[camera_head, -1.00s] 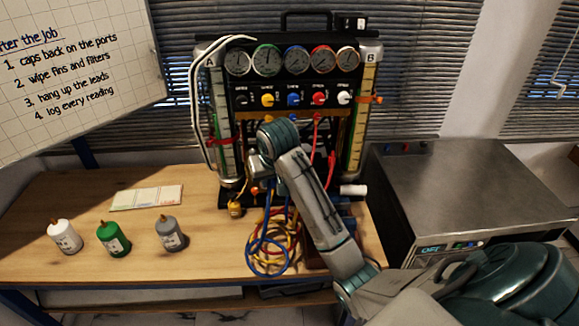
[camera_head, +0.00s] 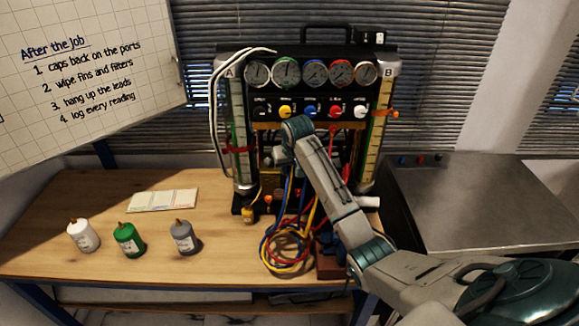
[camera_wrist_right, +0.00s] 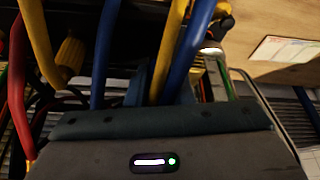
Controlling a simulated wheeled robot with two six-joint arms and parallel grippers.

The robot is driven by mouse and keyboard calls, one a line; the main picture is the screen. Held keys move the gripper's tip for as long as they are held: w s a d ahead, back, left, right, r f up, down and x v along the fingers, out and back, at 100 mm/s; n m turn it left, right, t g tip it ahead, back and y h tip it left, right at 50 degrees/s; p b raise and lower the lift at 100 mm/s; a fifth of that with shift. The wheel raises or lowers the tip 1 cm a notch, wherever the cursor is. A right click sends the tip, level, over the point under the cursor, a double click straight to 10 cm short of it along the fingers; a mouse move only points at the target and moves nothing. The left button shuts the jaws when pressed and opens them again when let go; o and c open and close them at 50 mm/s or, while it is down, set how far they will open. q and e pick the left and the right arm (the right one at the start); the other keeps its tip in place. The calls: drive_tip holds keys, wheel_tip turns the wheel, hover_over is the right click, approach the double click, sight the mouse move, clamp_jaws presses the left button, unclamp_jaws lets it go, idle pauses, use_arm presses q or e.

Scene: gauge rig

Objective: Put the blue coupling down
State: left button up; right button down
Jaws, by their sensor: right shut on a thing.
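My right gripper (camera_head: 272,160) is in front of the gauge rig (camera_head: 310,95), below its row of knobs. My own wrist largely hides its jaws in the head view. In the right wrist view the gripper's dark body fills the bottom, and a blue hose (camera_wrist_right: 187,50) and a yellow hose run up from behind it. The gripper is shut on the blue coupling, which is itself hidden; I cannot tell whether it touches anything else. My left gripper is not in view.
White (camera_head: 82,236), green (camera_head: 129,240) and grey (camera_head: 184,238) bottles stand on the wooden bench (camera_head: 80,195) to the left, near a chart card (camera_head: 162,200). A metal-topped unit (camera_head: 470,195) stands right.

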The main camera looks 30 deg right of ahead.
drive_tip(key=shift+s+f, duration=0.1)
drive_tip(key=shift+f, duration=0.45)
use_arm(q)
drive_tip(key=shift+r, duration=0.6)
use_arm(e)
drive_tip(key=shift+f, duration=0.1)
drive_tip(key=shift+f, duration=0.2)
drive_tip(key=c, duration=1.3)
unclamp_jaws()
drive_tip(key=shift+o, duration=0.2)
drive_tip(key=shift+r, duration=0.1)
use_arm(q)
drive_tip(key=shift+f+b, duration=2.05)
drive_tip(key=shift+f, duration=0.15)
use_arm(e)
drive_tip(key=v, duration=1.2)
